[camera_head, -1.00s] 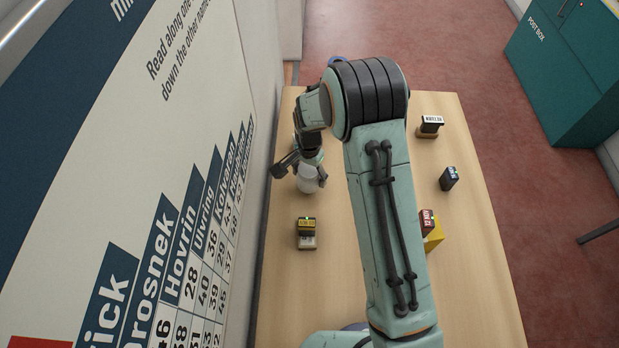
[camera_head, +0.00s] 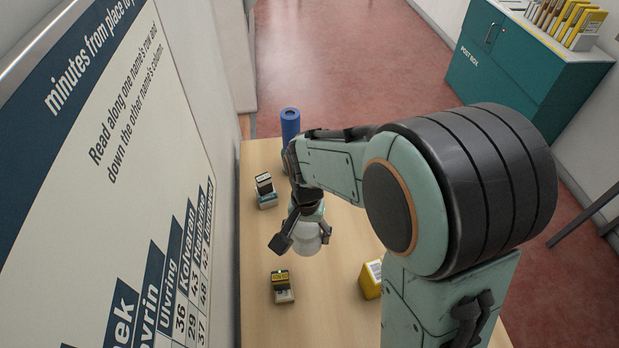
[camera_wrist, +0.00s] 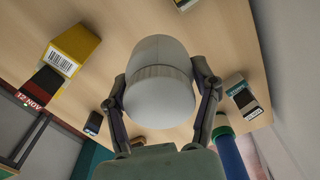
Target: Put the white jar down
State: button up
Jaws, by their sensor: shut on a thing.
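The white jar (camera_head: 306,237) is between the fingers of my gripper (camera_head: 304,240) in the head view. In the wrist view the jar (camera_wrist: 160,82) fills the middle, with a finger of my gripper (camera_wrist: 160,95) against each side. My gripper is shut on it. The counter (camera_head: 330,300) lies below; I cannot tell whether the jar's base touches it.
A small dark-and-yellow block (camera_head: 281,286) stands in front of the jar. A white-and-teal block (camera_head: 265,190) and a blue cylinder (camera_head: 290,125) stand behind it. A yellow box (camera_head: 372,279) is to the right. The timetable wall (camera_head: 130,170) borders the counter's left side.

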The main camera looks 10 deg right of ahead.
jog(key=w+d+f+m, duration=0.1)
jog(key=w+d+m, duration=0.1)
jog(key=w+d, duration=0.3)
jog(key=w+f, duration=0.3)
jog(key=w+d+f, duration=0.1)
jog(key=w+f, duration=0.2)
jog(key=w, duration=0.1)
jog(key=w+f, duration=0.2)
jog(key=w, duration=0.2)
jog(key=shift+d+f, duration=0.15)
jog(key=shift+f, duration=0.25)
jog(key=shift+w+f, duration=0.4)
jog(key=shift+f, duration=0.75)
jog(key=shift+w+f, duration=0.15)
jog(key=shift+f, duration=0.75)
jog(key=shift+f, duration=0.15)
jog(key=o, duration=1.2)
jog(key=shift+o, duration=0.2)
